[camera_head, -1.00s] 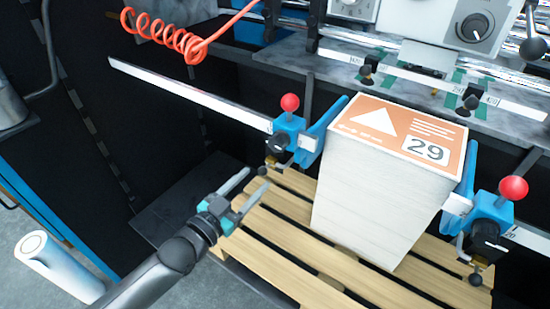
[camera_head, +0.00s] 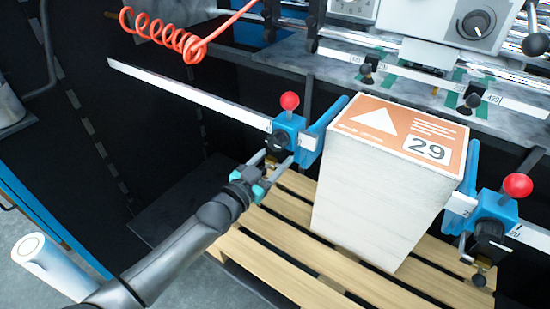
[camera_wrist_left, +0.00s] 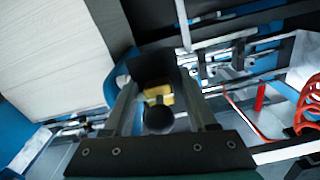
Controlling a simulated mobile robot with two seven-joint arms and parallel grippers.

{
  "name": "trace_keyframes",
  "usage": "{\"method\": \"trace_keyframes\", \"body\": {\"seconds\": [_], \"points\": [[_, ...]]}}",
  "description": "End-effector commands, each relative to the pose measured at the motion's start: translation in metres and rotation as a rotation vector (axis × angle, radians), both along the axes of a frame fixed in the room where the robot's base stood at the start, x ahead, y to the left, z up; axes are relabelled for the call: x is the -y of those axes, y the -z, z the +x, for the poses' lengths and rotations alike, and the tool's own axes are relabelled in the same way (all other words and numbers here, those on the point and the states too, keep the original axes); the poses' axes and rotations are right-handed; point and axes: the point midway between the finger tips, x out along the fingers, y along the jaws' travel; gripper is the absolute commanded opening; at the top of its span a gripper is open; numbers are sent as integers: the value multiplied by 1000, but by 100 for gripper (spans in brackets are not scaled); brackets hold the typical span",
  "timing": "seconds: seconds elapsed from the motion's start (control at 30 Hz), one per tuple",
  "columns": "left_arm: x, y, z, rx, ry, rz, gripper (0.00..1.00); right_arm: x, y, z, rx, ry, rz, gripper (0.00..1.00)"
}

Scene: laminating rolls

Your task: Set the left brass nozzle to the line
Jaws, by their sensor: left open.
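The left blue clamp (camera_head: 289,132) with a red ball knob (camera_head: 289,101) sits on the white scale bar, beside the paper stack. The left brass nozzle (camera_wrist_left: 158,91) shows in the left wrist view as a small yellow piece behind a round black knob (camera_wrist_left: 158,120), between the fingers. In the head view it is mostly hidden by the fingers. My left gripper (camera_head: 277,161) is open just below the clamp, with one finger on each side of the nozzle area. I cannot tell whether the fingers touch it. The line is not clearly visible. My right gripper is not in view.
The tall paper stack (camera_head: 365,195) stands on a wooden pallet (camera_head: 235,250), close right of my left gripper. The right blue clamp (camera_head: 494,213) is on its other side. A coiled red hose (camera_head: 165,32) hangs above.

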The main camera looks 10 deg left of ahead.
Motion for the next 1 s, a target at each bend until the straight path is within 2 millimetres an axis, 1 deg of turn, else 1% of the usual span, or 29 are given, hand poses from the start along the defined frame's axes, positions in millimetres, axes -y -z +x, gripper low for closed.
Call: {"method": "trace_keyframes", "body": {"seconds": [0.1, 0.6, 0.63, 1.0], "points": [[0, 0, 0, 0, 0, 0, 58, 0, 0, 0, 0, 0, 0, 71], [0, 0, -1, 0, 0, 0, 2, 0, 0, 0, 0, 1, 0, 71], [0, 0, -1, 0, 0, 0, 0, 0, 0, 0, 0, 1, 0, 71], [0, 0, -1, 0, 0, 1, 0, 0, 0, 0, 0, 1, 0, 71]]}}
